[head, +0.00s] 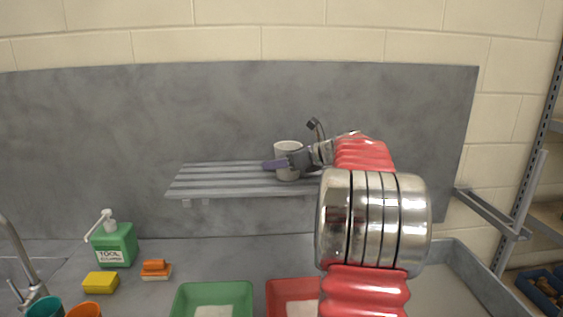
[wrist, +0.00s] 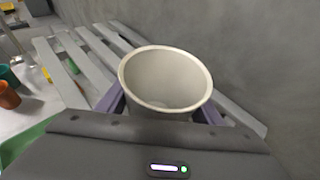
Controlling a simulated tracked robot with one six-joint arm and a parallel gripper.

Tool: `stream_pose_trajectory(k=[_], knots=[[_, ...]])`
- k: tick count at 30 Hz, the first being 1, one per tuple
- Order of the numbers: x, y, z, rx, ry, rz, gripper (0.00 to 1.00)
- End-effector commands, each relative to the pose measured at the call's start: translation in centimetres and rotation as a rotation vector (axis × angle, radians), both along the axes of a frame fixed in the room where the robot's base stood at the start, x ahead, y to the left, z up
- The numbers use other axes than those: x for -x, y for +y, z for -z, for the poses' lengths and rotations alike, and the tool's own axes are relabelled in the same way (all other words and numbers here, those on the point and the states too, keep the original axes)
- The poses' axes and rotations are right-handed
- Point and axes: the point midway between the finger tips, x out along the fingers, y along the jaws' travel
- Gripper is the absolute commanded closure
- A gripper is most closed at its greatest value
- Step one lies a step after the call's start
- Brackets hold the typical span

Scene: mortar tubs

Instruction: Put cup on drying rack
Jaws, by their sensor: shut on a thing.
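A pale grey-white cup (head: 288,148) is at the drying rack, upright with its mouth up. It also shows in the wrist view (wrist: 166,78), where its inside is empty. My gripper (head: 285,164) is shut on the cup, with a purple finger on each side of it. The drying rack (head: 220,179) is a grey slatted shelf on the back wall panel. The cup's base is at the level of the slats; whether it touches them I cannot tell. The right end of the rack is hidden behind my arm.
Below the rack are a green soap bottle (head: 114,245), a yellow sponge (head: 100,282), an orange brush (head: 156,270), a green tub (head: 213,297) and a red tub (head: 292,295). Teal (head: 44,308) and orange (head: 83,311) cups stand lower left. The rack's left slats are bare.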

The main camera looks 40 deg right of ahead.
Motion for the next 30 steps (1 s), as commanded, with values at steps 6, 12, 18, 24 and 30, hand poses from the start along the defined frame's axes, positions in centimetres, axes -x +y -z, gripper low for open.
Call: stream_pose_trajectory(k=[6,12,18,24,30], knots=[[0.0,0.0,0.2,0.0,0.0,0.0,0.37],[0.0,0.0,0.2,-0.001,0.0,0.0,0.23],[0.0,0.0,0.2,-0.001,0.0,0.001,0.21],[0.3,-0.1,-0.2,0.0,0.0,0.002,0.21],[2.5,-0.2,-1.1,0.0,-0.001,0.003,0.21]])
